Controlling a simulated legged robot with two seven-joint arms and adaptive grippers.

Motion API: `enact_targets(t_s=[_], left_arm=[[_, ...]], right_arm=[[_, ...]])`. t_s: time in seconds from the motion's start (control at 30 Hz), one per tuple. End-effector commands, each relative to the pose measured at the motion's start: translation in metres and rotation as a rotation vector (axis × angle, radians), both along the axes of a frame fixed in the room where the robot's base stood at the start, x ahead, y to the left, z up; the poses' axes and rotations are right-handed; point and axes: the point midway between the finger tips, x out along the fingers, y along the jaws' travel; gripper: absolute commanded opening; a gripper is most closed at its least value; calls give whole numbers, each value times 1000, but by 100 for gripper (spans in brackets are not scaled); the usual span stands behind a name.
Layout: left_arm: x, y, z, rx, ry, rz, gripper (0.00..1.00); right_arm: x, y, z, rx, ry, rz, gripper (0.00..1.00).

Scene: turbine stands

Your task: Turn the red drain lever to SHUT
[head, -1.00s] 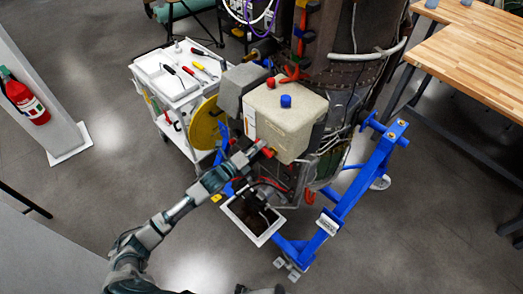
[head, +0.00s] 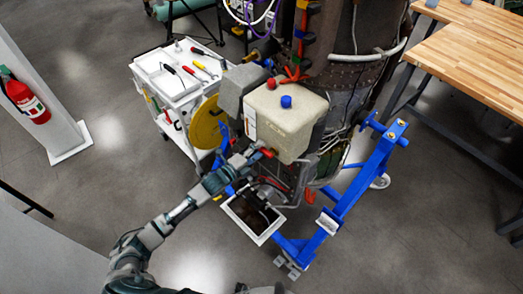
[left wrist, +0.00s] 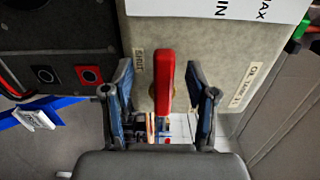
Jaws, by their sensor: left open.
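The red drain lever (left wrist: 165,80) sits on the face of the beige oil tank (left wrist: 150,20). In the left wrist view it stands upright in the picture, between the two fingers of my left gripper (left wrist: 160,92). The fingers are open, with a gap on each side of the lever. A label reading SHUT (left wrist: 138,64) is to the lever's left, and an OIL TANK 1 label (left wrist: 243,88) is to its right. In the head view the lever (head: 267,152) shows low on the tank, just beyond my left gripper (head: 249,156). My right gripper is not seen.
A blue stand (head: 350,190) is right of the tank. A dark-filled, white-rimmed tray (head: 234,221) lies on the floor below. A white tool cart (head: 150,75) stands behind left, and a wooden bench (head: 470,50) at the far right. The floor at lower right is mostly clear.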

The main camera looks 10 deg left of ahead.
Motion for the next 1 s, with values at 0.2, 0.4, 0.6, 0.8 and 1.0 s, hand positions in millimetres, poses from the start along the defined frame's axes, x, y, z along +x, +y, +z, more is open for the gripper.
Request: enact_targets(t_s=[0.2, 0.4, 0.6, 0.8, 1.0], left_arm=[[-7, 5, 1, 1, -1, 0, 57], [-23, 15, 2, 1, -1, 0, 57], [-37, 24, 2, 1, -1, 1, 57], [-51, 34, 2, 1, -1, 1, 57], [-58, 38, 2, -1, -2, 0, 57]], right_arm=[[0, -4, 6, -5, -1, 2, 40], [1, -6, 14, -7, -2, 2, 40], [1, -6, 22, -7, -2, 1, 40], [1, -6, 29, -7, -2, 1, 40], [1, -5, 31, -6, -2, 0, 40]])
